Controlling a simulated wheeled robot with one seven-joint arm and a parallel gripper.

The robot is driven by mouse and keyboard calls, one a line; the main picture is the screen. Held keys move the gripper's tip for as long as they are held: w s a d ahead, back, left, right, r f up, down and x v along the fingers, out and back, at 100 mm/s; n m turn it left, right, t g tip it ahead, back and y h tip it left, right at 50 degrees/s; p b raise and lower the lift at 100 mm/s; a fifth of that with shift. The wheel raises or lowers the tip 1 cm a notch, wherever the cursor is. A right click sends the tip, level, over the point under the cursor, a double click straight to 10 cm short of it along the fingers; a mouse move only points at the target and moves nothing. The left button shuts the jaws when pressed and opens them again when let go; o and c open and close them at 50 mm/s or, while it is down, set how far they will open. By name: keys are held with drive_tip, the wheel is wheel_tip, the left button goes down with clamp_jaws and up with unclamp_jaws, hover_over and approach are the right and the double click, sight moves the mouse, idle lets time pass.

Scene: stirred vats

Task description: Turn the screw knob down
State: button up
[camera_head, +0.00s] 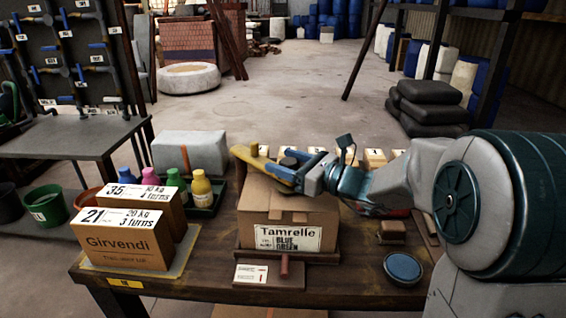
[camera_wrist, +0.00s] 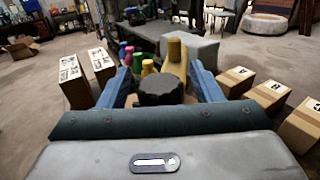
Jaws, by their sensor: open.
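A dark round screw knob (camera_wrist: 160,90) stands between the two blue fingers of my gripper (camera_wrist: 162,83) in the wrist view. The fingers are open, one on each side of it; I cannot tell if either touches it. In the head view my gripper (camera_head: 287,163) reaches in from the right, above the cardboard box labelled Tamrelle (camera_head: 280,207). The knob (camera_head: 291,159) is partly hidden there by the fingers. A yellow piece (camera_head: 252,160) sticks out to the left just beyond the fingers, and it also shows behind the knob in the wrist view (camera_wrist: 176,58).
Two labelled boxes, one marked Girvendi (camera_head: 122,244), stand at the table's left. Several coloured bottles (camera_head: 200,187) and a grey block (camera_head: 190,152) are behind. A blue round lid (camera_head: 403,267) lies at right.

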drive_tip(key=shift+w+a, duration=0.3)
drive_tip(key=shift+a, duration=0.15)
drive_tip(key=c, duration=1)
